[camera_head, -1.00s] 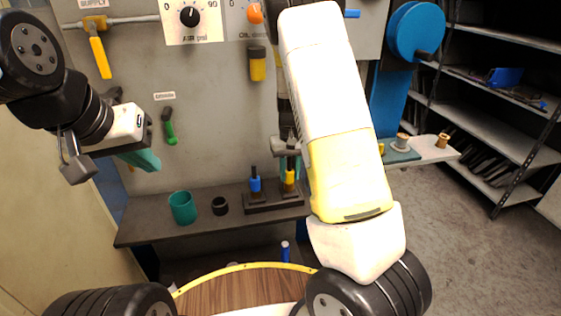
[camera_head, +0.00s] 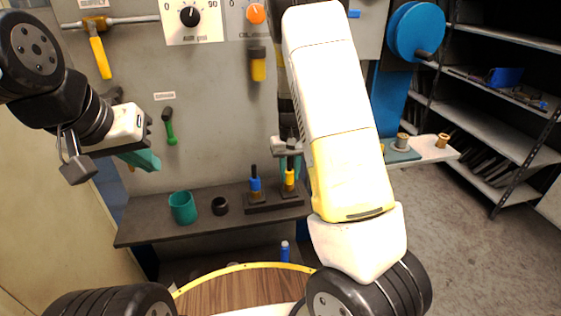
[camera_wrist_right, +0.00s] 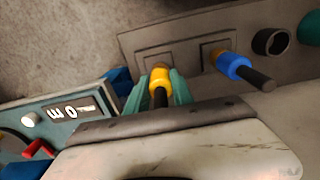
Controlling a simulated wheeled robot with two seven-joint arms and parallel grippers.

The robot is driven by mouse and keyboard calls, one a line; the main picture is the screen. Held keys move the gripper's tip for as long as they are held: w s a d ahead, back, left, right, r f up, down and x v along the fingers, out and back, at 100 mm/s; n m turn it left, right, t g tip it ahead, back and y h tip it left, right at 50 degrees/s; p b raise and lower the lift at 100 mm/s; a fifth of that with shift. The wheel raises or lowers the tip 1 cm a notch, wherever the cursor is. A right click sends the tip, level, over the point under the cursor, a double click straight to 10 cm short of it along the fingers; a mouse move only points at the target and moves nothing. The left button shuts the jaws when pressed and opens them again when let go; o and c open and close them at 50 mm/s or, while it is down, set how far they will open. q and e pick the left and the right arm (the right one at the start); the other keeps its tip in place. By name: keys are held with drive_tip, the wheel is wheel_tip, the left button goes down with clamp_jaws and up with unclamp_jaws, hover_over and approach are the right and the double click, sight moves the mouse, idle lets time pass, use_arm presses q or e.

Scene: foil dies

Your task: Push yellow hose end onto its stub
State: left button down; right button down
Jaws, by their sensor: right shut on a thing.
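The yellow hose end (camera_head: 290,178) with a black upper part stands at the right end of a dark base on the bench. In the right wrist view the yellow hose end (camera_wrist_right: 160,79) sits between the teal fingers of my right gripper (camera_wrist_right: 157,92), which is shut on it. A small brass-coloured part shows at its far end; I cannot tell how far the hose end is over its stub. In the head view my right arm partly hides this gripper (camera_head: 291,164). My left gripper (camera_head: 142,160) hangs before the panel at left, away from the bench; its jaw gap is not clear.
A blue hose end (camera_head: 255,185) stands beside the yellow one on the dark base (camera_head: 274,204). A black ring (camera_head: 219,206) and a teal cup (camera_head: 183,208) stand further left on the bench (camera_head: 145,228). The panel with dials and hanging tools rises behind.

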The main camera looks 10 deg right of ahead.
drive_tip(key=shift+f, duration=0.6)
idle(0.3)
drive_tip(key=c, duration=1)
unclamp_jaws()
wheel_tip(320, 180, up, 8)
drive_tip(key=shift+f, duration=0.1)
